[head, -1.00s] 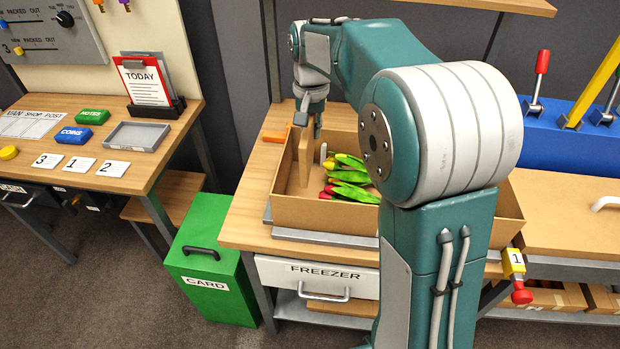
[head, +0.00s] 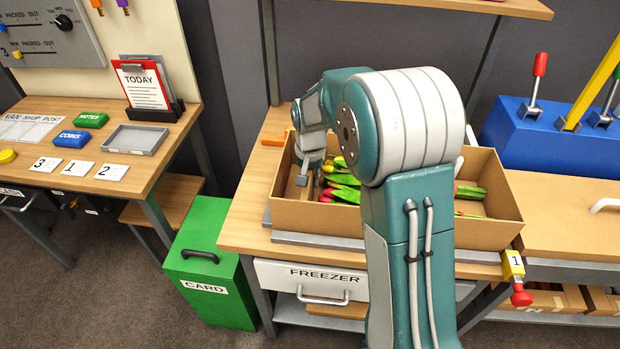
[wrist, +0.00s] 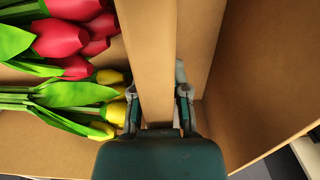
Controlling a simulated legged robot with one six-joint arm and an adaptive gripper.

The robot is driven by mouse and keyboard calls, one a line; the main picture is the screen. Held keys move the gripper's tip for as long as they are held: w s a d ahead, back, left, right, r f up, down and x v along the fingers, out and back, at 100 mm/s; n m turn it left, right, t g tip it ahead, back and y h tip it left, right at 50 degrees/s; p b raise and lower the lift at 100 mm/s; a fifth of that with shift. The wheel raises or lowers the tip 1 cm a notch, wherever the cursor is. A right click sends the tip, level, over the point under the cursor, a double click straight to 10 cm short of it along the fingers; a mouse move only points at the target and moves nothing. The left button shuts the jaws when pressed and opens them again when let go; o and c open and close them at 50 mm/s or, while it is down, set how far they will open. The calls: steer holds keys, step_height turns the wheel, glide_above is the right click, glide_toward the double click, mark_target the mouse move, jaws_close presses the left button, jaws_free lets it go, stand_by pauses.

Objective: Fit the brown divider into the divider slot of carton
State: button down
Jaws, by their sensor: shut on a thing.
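The brown divider (wrist: 147,50) is a flat board held between the two fingers of my gripper (wrist: 160,105) in the wrist view. In the head view my gripper (head: 304,172) is low inside the left end of the open brown carton (head: 315,217). Only a little of the divider shows there, beside the gripper and left of the tulips. In the wrist view red and yellow tulips (wrist: 75,38) lie left of the divider, and bare carton wall (wrist: 250,70) is on the right. I cannot make out the slot or whether the divider is seated in it.
More tulips (head: 470,192) lie in the right part of the carton, partly behind my arm. An orange block (head: 272,139) lies behind the carton's left end. A green CARD box (head: 210,262) stands at the left. A blue lever block (head: 530,140) is at the right.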

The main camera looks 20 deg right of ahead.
steer(key=c, duration=0.6)
jaws_free()
steer(key=shift+d, duration=0.15)
step_height(320, 180, up, 12)
steer(key=shift+r, duration=0.1)
steer(key=s+r+n+t, duration=0.1)
steer(key=s+r+t, duration=0.1)
steer(key=s+r, duration=0.35)
steer(key=s+r+n+t, duration=0.1)
steer(key=s+r, duration=0.1)
steer(key=s, duration=0.7)
steer(key=shift+s+f+n+t, duration=0.4)
steer(key=shift+s+n+t, duration=0.05)
steer(key=shift+s, duration=1.65)
steer(key=shift+s+f+n+t, duration=0.4)
steer(key=shift+s, duration=1.75)
steer(key=shift+s+f+n+t, duration=0.4)
steer(key=shift+s+n+t, duration=0.05)
steer(key=shift+s, duration=1.65)
